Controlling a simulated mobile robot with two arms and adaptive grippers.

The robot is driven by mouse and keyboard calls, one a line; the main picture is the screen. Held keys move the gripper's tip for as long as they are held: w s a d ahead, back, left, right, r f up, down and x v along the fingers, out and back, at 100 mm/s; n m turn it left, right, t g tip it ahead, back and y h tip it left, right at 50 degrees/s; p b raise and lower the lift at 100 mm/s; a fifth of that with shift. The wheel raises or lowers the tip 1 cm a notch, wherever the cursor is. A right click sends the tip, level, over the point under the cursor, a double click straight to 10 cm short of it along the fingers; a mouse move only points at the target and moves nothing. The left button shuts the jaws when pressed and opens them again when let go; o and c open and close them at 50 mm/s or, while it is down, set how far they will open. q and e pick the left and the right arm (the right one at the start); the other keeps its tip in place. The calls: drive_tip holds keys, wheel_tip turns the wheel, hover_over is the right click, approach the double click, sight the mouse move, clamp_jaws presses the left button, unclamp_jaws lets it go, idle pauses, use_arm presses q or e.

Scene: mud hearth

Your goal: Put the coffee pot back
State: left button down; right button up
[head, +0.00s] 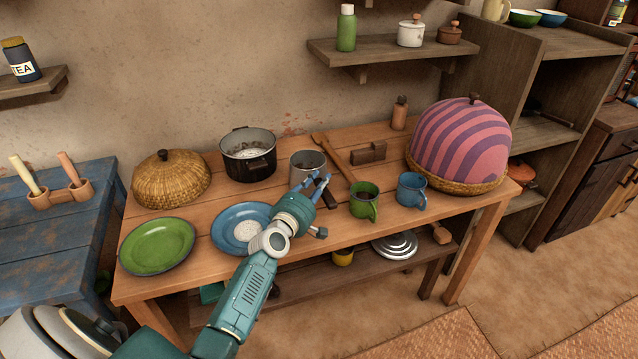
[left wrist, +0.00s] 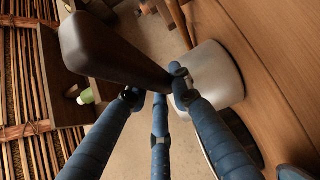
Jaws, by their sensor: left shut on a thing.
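The coffee pot (head: 304,163) is a small grey metal pot on the wooden table (head: 390,226), behind my left gripper (head: 322,183). In the left wrist view its metal body (left wrist: 217,75) shows at the right, with a thick dark handle (left wrist: 112,47) reaching left. My left gripper (left wrist: 157,90) is shut on this handle, its blue fingers around it. The gripper and arm hide part of the pot in the head view. I cannot tell whether its base touches the table. My right gripper is not in view.
Around the pot are a black-sided pot (head: 248,162), wooden spoon (head: 335,160), green mug (head: 364,205), blue mug (head: 411,189) and blue plate (head: 225,240). A striped dome cover (head: 460,140) stands right. A wall shelf (head: 390,50) holds a green bottle (head: 346,30) and lidded pots.

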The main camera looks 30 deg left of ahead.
use_arm(q)
drive_tip(key=c, duration=1.5)
unclamp_jaws()
drive_tip(key=shift+f, duration=0.1)
drive_tip(key=shift+c, duration=0.2)
drive_tip(key=shift+s, duration=0.15)
drive_tip(key=s+d+r, duration=0.1)
drive_tip(key=s, duration=1)
drive_tip(key=shift+s+d, duration=0.15)
drive_tip(key=shift+s, duration=0.2)
